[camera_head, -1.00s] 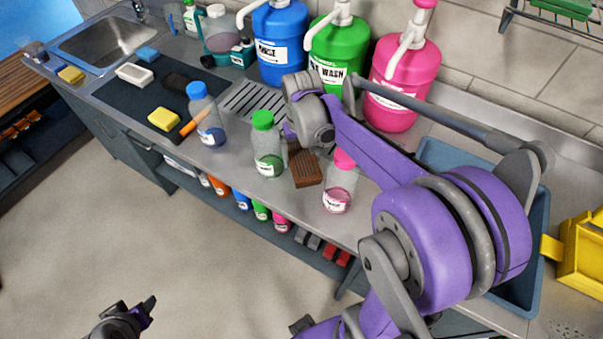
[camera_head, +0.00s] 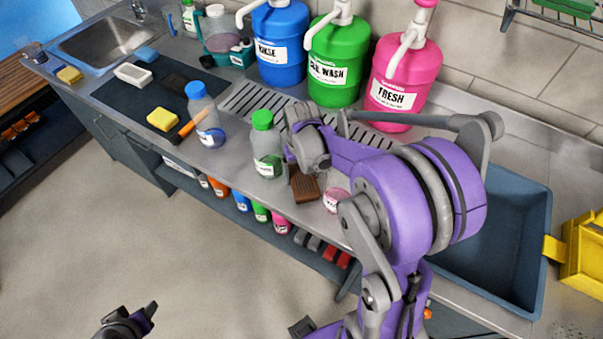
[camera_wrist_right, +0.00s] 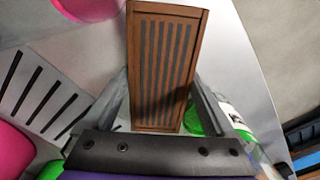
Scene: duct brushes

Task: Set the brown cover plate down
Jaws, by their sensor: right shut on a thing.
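The brown cover plate (camera_head: 305,187), a slatted rectangular block, shows below my right gripper (camera_head: 301,168) at the counter's front, between the green-capped bottle (camera_head: 267,146) and the pink bottle (camera_head: 336,201). In the right wrist view the plate (camera_wrist_right: 165,65) sits between the two fingers of my right gripper (camera_wrist_right: 160,105), which is shut on it. Its dark grooved face is towards the camera. I cannot tell whether the plate touches the counter. My left gripper (camera_head: 138,317) is low at the left, over the floor and away from the counter; its jaw opening is unclear.
A blue-capped bottle (camera_head: 204,115) stands left of the green-capped one. A slotted drain grate (camera_head: 250,98) lies behind them, before large blue, green and pink pump jugs (camera_head: 401,80). A blue basin (camera_head: 497,240) is at the right. My arm hides part of the pink bottle.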

